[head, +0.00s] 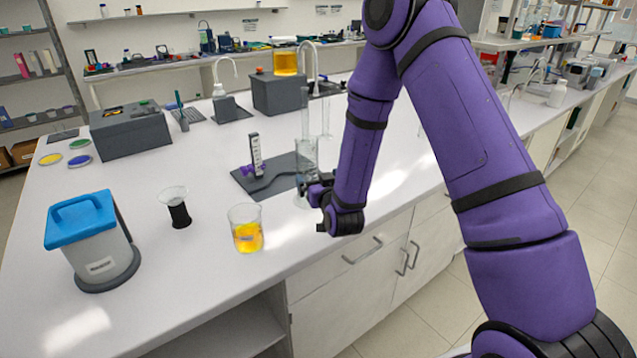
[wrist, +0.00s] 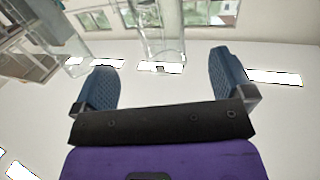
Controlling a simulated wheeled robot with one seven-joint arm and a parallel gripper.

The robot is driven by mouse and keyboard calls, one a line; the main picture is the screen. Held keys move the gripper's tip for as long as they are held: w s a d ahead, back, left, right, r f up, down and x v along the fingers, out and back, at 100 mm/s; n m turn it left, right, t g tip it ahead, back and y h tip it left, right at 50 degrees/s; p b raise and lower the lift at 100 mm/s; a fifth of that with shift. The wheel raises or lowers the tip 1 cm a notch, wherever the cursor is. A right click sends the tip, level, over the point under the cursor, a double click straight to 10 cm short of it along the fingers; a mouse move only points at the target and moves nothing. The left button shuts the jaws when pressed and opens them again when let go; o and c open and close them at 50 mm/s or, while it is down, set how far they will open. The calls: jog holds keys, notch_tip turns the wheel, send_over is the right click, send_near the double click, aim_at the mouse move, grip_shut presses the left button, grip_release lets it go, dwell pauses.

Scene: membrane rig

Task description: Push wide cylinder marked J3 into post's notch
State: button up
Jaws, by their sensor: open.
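A wide clear glass cylinder (head: 306,157) stands upright at the right end of a dark grey base plate; no J3 mark is readable on it. A clear cylinder (wrist: 162,32) shows just beyond the pads, roughly centred. Whether it touches them cannot be told.
A small upright gauge with purple knobs (head: 256,155) stands on the plate (head: 283,172). A beaker of orange liquid (head: 246,235), a dark-based funnel (head: 176,205) and a blue-lidded container (head: 95,240) stand left on the white bench. Slim glass tubes (head: 326,108) stand behind.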

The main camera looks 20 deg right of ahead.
aim_at(307, 163)
jog(key=w, duration=1)
jog(key=shift+w+f, duration=0.35)
jog(key=c, duration=1.2)
jog(key=shift+w+a, duration=0.3)
jog(key=shift+w, duration=0.65)
jog(key=shift+w+a, duration=0.35)
jog(key=shift+w, duration=0.6)
jog(key=shift+w+a, duration=0.3)
jog(key=shift+w, duration=0.75)
jog(key=shift+w+a, duration=0.3)
jog(key=shift+w, duration=0.6)
jog(key=shift+w+a, duration=0.3)
jog(key=shift+w, duration=0.65)
jog(key=shift+w+a, duration=0.3)
jog(key=shift+w, duration=0.6)
